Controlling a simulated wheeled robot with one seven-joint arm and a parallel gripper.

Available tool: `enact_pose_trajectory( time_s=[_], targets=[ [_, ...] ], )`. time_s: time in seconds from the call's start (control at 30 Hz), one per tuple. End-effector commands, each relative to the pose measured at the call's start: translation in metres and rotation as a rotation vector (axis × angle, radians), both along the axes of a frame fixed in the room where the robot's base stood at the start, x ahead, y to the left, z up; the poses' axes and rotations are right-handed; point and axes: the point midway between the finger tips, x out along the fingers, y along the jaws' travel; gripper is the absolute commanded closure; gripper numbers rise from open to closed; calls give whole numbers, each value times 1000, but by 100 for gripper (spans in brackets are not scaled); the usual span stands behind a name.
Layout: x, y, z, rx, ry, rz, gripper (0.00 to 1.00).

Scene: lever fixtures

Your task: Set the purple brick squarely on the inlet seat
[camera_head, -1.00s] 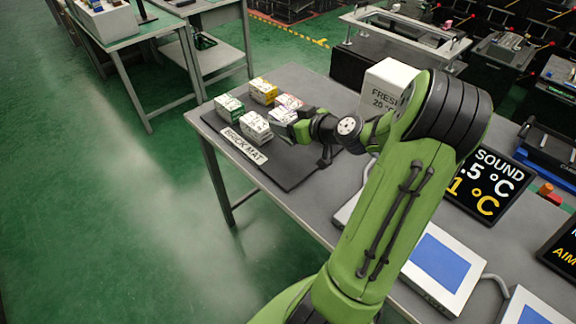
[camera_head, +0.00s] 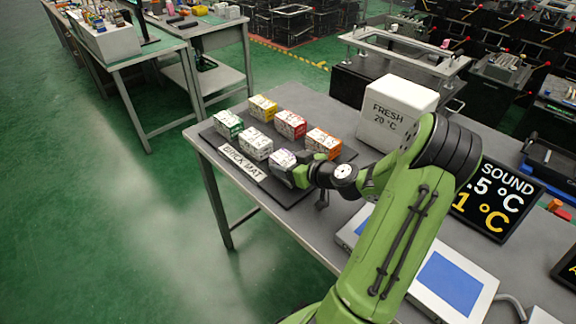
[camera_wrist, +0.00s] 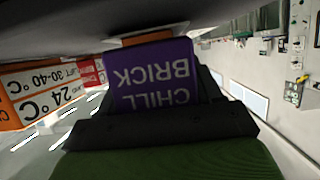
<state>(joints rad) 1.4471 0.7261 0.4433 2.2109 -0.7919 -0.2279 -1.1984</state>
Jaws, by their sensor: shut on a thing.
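The purple brick (camera_wrist: 150,77) is between my gripper's fingers, with its "CHILL BRICK" label upside down in the wrist view. In the head view its pale top (camera_head: 282,159) shows at the near right of the black brick mat (camera_head: 297,192). My gripper (camera_head: 297,174) is shut on it from the right. I cannot tell whether its underside touches the mat. I cannot pick out the inlet seat in either view.
Green (camera_head: 228,124), yellow (camera_head: 263,108), grey-white (camera_head: 257,143), red (camera_head: 290,125) and orange (camera_head: 323,142) bricks stand close by on the mat. A white "FRESH 20 °C" box (camera_head: 397,112) stands behind. A black "SOUND" display (camera_head: 497,200) and flat blue-screened panels (camera_head: 448,283) lie to the right.

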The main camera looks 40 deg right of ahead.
Motion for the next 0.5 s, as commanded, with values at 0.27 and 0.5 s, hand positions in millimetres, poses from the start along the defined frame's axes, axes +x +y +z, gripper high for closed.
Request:
enact_pose_trajectory(
  time_s=[0.27, 0.5],
  targets=[
    [0, 0, -3, 0, 0, 0, 16],
    [0, 0, -3, 0, 0, 0, 10]
  ],
)
